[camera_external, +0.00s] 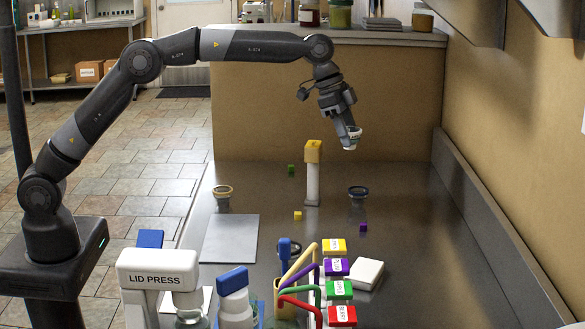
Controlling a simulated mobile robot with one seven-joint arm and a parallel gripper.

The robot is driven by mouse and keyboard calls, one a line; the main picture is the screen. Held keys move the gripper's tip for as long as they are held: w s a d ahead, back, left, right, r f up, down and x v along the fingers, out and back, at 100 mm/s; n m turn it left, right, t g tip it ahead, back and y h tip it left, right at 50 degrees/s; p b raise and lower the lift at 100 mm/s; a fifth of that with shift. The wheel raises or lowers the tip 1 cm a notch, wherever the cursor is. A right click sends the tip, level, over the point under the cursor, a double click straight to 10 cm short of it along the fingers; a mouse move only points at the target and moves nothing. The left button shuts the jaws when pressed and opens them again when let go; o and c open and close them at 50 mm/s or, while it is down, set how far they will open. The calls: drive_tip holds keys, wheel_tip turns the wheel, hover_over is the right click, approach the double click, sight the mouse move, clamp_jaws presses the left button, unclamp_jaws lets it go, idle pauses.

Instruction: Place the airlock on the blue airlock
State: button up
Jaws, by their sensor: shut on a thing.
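My gripper (349,129) is in the air over the far part of the dark counter, pointing down. It is shut on a small whitish cup-shaped piece with a green band, which looks like the airlock (350,144). The blue airlock (358,190), a small dark cup with a blue rim, stands on the counter below the held piece. The two are well apart. A similar cup with a tan rim (222,190) stands at the left. The gripper's fingertips are small and partly hidden by the held piece.
A white post with a yellow top (313,152) stands just left of the blue airlock. Small green, yellow and purple cubes (363,227) lie nearby. A grey sheet (230,239) lies left. The lid press (157,270) and colored labelled blocks (337,267) crowd the front.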

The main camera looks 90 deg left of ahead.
wheel_tip(320, 180, down, 4)
drive_tip(key=shift+w+d+f, duration=0.1)
drive_tip(key=shift+f, duration=0.15)
approach(364, 200)
drive_tip(key=shift+w+a+f, duration=0.1)
drive_tip(key=shift+w+f, duration=0.2)
drive_tip(key=shift+f, duration=0.25)
drive_tip(key=shift+w+a+f, duration=0.1)
drive_tip(key=shift+w+f, duration=0.15)
drive_tip(key=shift+f, duration=0.35)
drive_tip(key=shift+w+a+f, duration=0.1)
drive_tip(key=shift+w+f, duration=0.2)
drive_tip(key=shift+f, duration=0.25)
drive_tip(key=shift+f, duration=0.45)
drive_tip(key=o, duration=1)
